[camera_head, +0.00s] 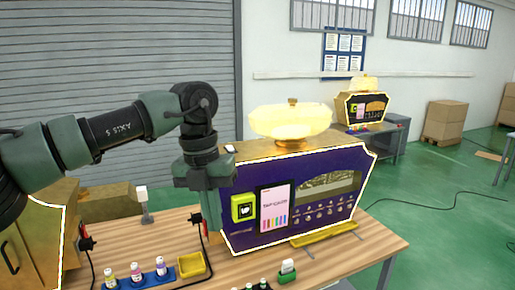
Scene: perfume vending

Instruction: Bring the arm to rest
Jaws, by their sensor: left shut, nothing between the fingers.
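My left arm comes in from the left, bends at a dark joint high in the head view and points down. Its gripper (210,222) is shut and empty. It hangs over the wooden table (355,252), just left of the purple vending machine (345,205) and in front of part of its left side. Whether the fingertips touch anything is hard to tell. My right gripper is not in view.
A blue rack (138,281) with small bottles and a yellow tray (192,265) stand on the table below the gripper. A green holder (288,272) stands at the front edge. A yellow-brown cabinet (38,240) is at the left. The table's right front is clear.

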